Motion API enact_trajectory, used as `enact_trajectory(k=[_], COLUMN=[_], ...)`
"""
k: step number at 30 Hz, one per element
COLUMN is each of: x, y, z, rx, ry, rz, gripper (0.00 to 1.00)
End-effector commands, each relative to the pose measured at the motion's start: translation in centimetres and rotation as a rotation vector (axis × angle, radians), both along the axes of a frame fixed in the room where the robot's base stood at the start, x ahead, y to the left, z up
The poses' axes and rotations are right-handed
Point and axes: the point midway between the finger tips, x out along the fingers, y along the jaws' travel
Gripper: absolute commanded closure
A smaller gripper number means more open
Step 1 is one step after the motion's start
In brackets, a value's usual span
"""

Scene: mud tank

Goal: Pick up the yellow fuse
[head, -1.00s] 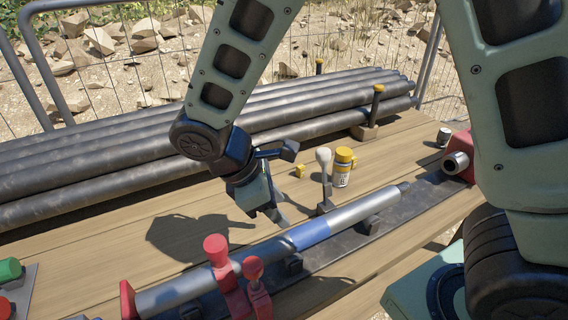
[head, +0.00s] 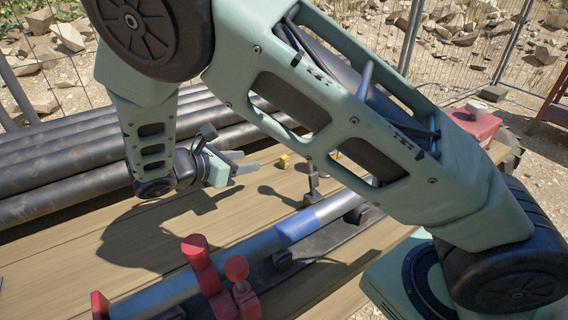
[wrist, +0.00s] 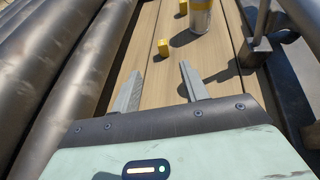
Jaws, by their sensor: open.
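A small yellow block, the yellow fuse (head: 284,161), sits on the wooden bench just beyond my fingertips. In the wrist view the fuse (wrist: 164,47) lies ahead of the gap between the fingers, slightly right of its middle. My gripper (head: 250,164) is open and empty, pointing right along the bench with its fingers apart. In the wrist view my gripper (wrist: 160,70) shows both grey fingers short of the fuse, not around it. A second small yellow block (wrist: 183,8) shows farther off at the top edge of the wrist view.
A bottle (wrist: 200,18) with a yellow band stands right of the fuse. Black pipes (head: 60,160) lie behind the bench. A silver and blue rod (head: 297,229) with red clamps (head: 196,250) runs along the front. An upright lever (head: 310,170) stands near the rod.

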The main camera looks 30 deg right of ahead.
Motion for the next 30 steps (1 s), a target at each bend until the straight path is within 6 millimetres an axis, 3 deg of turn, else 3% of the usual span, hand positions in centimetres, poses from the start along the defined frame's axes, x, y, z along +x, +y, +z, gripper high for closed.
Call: enact_trajectory(k=[15, 30], x=[1.7, 2.3], y=[-8.9, -12.9], z=[-3.6, -5.5], rx=[-0.004, -0.004], ry=[0.002, 0.002], rz=[-0.004, -0.004], gripper=[0.55, 0.55])
